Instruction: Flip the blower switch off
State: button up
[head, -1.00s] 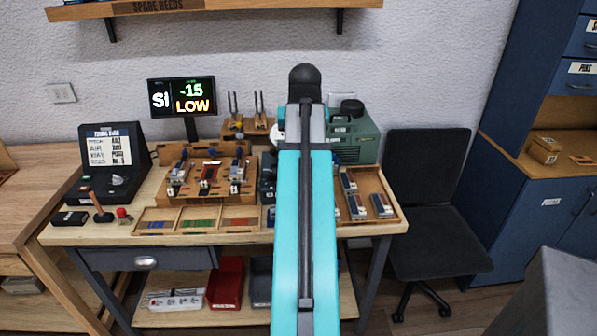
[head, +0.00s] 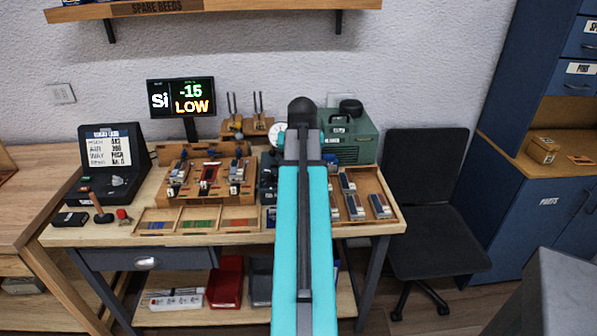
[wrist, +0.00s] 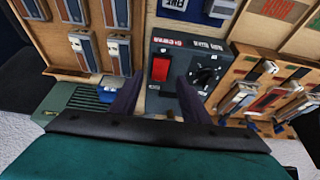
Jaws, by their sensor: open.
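A red rocker switch (wrist: 160,69) sits on a dark control box (wrist: 198,58) with a round black knob (wrist: 208,74) beside it, in the wrist view. The box label is too blurred to read for certain. My gripper (wrist: 160,88) is open, its two dark fingers apart on either side of the red switch in the picture. I cannot tell whether they touch the box. In the head view my arm covers most of the dark box (head: 267,172). A green blower housing (head: 352,138) stands behind it, to the right.
Wooden racks of reed parts (head: 208,172) lie left of the box, and a wooden tray of metal parts (head: 380,185) lies right. A monitor (head: 181,97) reads "-15 LOW". A dark console (head: 108,165) stands at the bench's left end. A chair (head: 428,190) stands right.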

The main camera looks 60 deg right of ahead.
jog(key=shift+x, duration=2)
